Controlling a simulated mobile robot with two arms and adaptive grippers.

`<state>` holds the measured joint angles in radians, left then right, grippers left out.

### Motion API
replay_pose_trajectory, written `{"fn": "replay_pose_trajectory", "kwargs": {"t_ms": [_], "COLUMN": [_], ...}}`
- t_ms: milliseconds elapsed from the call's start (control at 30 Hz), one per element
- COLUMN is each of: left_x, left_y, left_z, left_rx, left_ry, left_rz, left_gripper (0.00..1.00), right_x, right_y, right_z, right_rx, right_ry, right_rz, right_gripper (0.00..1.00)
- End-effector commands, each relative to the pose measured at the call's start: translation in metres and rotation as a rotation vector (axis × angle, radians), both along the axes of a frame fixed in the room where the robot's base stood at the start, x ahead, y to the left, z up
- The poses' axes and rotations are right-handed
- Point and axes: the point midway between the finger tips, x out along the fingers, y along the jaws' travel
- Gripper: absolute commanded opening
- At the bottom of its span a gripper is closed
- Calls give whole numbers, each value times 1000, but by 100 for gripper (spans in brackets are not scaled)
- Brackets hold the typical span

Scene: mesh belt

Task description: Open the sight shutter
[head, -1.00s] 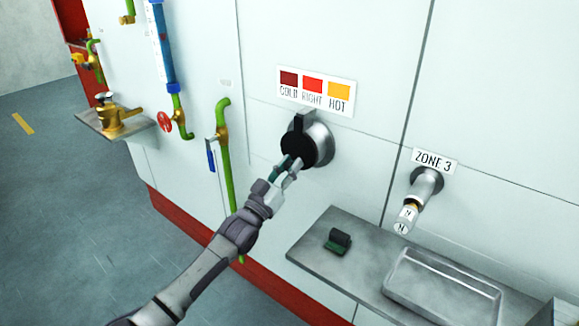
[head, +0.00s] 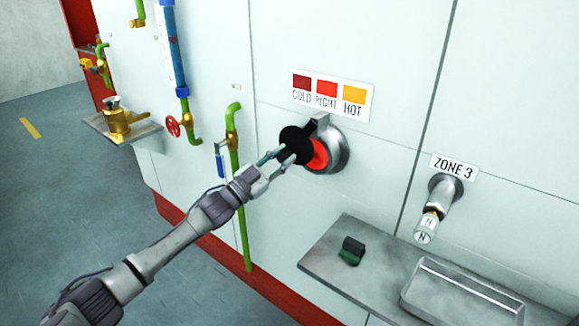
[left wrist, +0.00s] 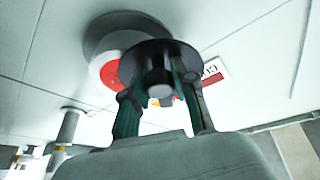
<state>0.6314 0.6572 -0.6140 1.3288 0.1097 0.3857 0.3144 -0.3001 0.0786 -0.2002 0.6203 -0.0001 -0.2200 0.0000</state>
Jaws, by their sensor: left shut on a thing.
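The sight shutter (head: 295,146) is a black disc on a pivot at the top of a round metal sight port (head: 338,152). It is swung to the left, and part of the glowing red opening (head: 319,155) shows beside it. My left gripper (head: 276,158) is shut on the shutter's knob. In the left wrist view the two fingers stand either side of the dark knob (left wrist: 160,90), with the disc (left wrist: 188,58) behind and the red opening (left wrist: 110,72) partly uncovered at its left. My right gripper is not in view.
A COLD/RIGHT/HOT colour plate (head: 329,94) is above the port. A metal shelf (head: 325,265) with a dark green block (head: 351,251) and tray (head: 462,295) juts out below, right.

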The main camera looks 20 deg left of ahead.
Motion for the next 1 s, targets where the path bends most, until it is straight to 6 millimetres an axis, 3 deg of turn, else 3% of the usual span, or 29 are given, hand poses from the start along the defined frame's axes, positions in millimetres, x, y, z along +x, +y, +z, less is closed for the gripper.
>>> {"fn": "replay_pose_trajectory", "kwargs": {"t_ms": [467, 1000], "left_x": [13, 17], "left_y": [34, 47], "left_z": [44, 100], "left_rx": [431, 904], "left_ry": [-155, -328], "left_rz": [4, 2], "left_gripper": [0, 0], "right_x": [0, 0], "right_y": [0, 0], "right_z": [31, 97], "right_rx": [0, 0], "right_ry": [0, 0], "right_rz": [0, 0], "right_gripper": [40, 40]}}
